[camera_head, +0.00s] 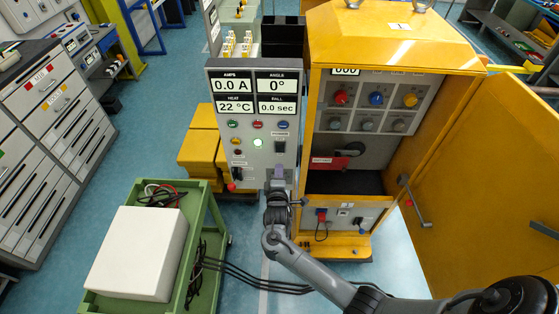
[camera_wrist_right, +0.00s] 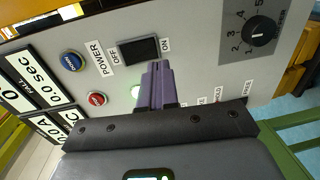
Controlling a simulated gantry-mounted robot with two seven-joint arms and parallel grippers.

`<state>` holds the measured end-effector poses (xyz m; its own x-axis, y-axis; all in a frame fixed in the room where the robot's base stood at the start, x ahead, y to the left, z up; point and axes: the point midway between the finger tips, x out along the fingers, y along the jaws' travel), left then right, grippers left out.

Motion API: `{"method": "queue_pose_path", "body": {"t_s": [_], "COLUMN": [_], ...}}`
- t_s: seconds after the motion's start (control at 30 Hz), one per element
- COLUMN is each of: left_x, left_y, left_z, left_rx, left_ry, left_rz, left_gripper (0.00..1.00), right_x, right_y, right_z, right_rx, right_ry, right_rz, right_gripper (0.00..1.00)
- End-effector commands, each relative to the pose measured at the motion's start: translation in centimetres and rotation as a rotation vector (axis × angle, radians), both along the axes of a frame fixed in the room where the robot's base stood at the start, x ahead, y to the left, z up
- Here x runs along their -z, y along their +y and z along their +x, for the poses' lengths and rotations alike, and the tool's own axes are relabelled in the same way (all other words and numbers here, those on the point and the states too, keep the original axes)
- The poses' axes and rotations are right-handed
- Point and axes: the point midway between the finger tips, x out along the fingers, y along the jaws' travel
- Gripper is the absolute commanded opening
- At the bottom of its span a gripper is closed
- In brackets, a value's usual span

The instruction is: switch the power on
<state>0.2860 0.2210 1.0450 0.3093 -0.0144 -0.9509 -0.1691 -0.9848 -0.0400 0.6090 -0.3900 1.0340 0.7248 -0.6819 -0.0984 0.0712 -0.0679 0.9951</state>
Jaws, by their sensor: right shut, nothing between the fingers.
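The grey control panel (camera_head: 258,165) stands in the middle of the head view. Its black power rocker switch (camera_head: 280,146) sits on the right side of the panel. In the right wrist view the switch (camera_wrist_right: 141,49) lies between the OFF and ON labels, under the word POWER. My right gripper (camera_head: 278,173) is shut and empty, with purple fingers, just below the switch. In the wrist view its fingertips (camera_wrist_right: 158,68) overlap the switch's near edge; I cannot tell whether they touch it. Which side of the rocker is pressed is unclear. My left gripper is not in view.
The panel displays (camera_head: 256,93) read 0.0 A, 0°, 22 °C and 0.0 sec. A green lamp (camera_head: 257,142) is lit. A yellow cabinet (camera_head: 393,40) with an open door (camera_head: 480,180) stands right of the panel. A green cart (camera_head: 205,225) with a white box (camera_head: 137,253) stands lower left.

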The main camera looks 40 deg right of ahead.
Motion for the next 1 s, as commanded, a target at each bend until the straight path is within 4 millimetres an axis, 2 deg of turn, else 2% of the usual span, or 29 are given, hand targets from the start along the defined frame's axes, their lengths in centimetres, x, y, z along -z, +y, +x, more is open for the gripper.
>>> {"method": "queue_pose_path", "body": {"t_s": [0.03,0.2,0.43,0.67,1.0], "left_x": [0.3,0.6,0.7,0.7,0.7], "left_y": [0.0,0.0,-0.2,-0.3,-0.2], "left_z": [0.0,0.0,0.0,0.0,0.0], "left_rx": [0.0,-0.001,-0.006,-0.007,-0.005], "left_ry": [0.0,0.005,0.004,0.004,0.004], "left_rz": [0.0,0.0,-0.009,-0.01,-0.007], "left_gripper": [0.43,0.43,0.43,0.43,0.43], "right_x": [0.6,1.0,1.4,1.4,1.4], "right_y": [0.8,3.1,5.2,5.9,6.0], "right_z": [-0.9,-3.3,-5.5,-6.3,-6.4], "right_rx": [-0.001,-0.001,0.0,0.0,0.0], "right_ry": [0.003,0.001,0.001,0.0,0.001], "right_rz": [0.003,0.003,0.001,0.0,0.0], "right_gripper": [0.0,0.0,0.0,0.0,0.0]}}
